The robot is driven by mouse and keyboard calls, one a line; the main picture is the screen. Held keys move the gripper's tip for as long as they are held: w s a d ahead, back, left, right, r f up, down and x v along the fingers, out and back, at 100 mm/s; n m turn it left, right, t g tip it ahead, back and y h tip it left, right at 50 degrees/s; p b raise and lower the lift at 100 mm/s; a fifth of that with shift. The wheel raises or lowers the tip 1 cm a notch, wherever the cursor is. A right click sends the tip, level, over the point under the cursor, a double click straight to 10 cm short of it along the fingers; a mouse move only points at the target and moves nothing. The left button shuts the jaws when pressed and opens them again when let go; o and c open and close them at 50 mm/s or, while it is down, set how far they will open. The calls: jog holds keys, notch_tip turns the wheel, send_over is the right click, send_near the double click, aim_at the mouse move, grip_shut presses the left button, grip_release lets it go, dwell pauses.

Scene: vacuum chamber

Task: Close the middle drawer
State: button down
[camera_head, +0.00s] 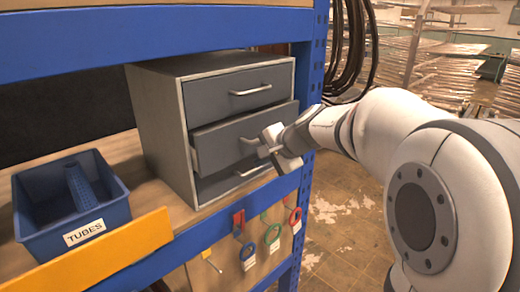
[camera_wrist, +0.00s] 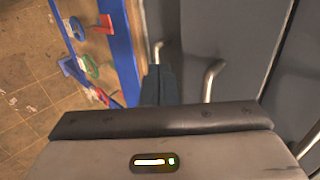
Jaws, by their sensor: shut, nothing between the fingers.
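A grey cabinet (camera_head: 160,128) with three dark drawers stands on the shelf. Its middle drawer (camera_head: 216,142) is pulled part way out. The top drawer (camera_head: 235,93) and the bottom drawer (camera_head: 217,185) look shut. My gripper (camera_head: 265,152) is shut and empty, at the right part of the middle drawer's front, by its handle. I cannot tell whether it touches. In the wrist view my gripper (camera_wrist: 160,85) points along grey drawer fronts, with a bent metal handle (camera_wrist: 211,80) just right of the fingers and another handle (camera_wrist: 157,50) beyond them.
A blue bin (camera_head: 70,190) labelled TUBES sits left of the cabinet, behind a yellow rail (camera_head: 100,255). A blue post (camera_head: 309,80) rises right of the cabinet. Coloured tools (camera_head: 271,233) hang below the shelf's front edge. Open floor (camera_head: 345,215) lies to the right.

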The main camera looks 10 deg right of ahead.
jog(key=w+a+f+p, duration=0.2)
jog(key=w+a, duration=0.2)
jog(key=w, duration=0.1)
jog(key=shift+w+f, duration=0.2)
jog(key=shift+f, duration=0.05)
jog(key=shift+d, duration=0.1)
